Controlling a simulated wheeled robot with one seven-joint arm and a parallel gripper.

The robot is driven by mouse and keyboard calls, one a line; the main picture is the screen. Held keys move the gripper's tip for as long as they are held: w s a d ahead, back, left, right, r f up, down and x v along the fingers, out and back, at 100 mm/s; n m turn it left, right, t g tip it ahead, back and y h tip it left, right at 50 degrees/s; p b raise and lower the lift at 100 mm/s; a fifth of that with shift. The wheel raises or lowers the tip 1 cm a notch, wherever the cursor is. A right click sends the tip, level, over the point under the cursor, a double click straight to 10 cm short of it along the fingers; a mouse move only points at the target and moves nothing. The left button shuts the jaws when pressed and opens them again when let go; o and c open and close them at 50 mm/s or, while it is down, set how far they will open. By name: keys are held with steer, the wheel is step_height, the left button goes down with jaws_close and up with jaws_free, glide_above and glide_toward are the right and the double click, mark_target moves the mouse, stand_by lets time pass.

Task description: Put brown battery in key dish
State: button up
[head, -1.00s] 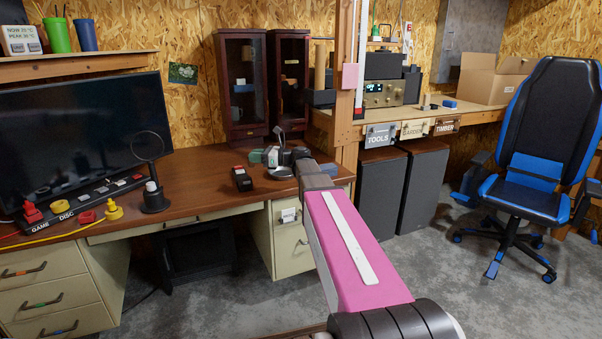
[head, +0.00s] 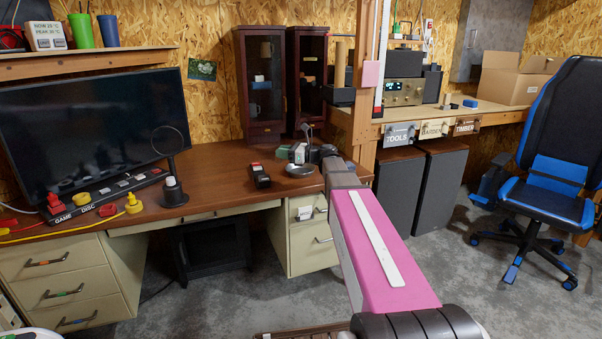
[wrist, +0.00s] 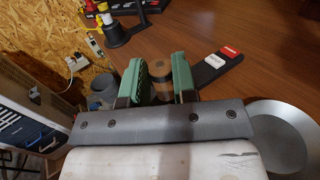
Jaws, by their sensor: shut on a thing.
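The brown battery (wrist: 161,84) is a small upright-looking cylinder with a brown side, seen between the green fingers of my gripper (wrist: 163,82) in the wrist view. My gripper is shut on it, and the fingers hide part of it. In the head view my gripper (head: 291,153) is over the back right of the desk, and the battery cannot be made out there. The key dish (head: 300,170) is a round, shallow grey metal dish on the desk, close to my gripper. In the wrist view the dish (wrist: 291,133) is at the right, partly cut off, beside the gripper.
A black device with a red and white end (head: 260,176) lies left of the dish. A magnifier on a black stand (head: 173,192) and a large monitor (head: 95,125) stand farther left. Dark glass cabinets (head: 261,85) stand behind. A grey cup-like thing (wrist: 102,91) is left of the fingers.

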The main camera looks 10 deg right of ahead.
steer(key=w+m+t+h, duration=0.1)
steer(key=t, duration=0.1)
steer(key=m+t+h, duration=0.4)
steer(key=t, duration=0.1)
glide_above(306, 176)
steer(key=w, duration=0.1)
step_height(306, 176, down, 7)
steer(key=shift+w+d+r, duration=0.1)
steer(key=shift+w+r, duration=0.05)
steer(key=shift+f, duration=1.95)
steer(key=shift+f, duration=0.25)
steer(key=o, duration=0.9)
steer(key=shift+o, duration=0.2)
steer(key=shift+r, duration=0.1)
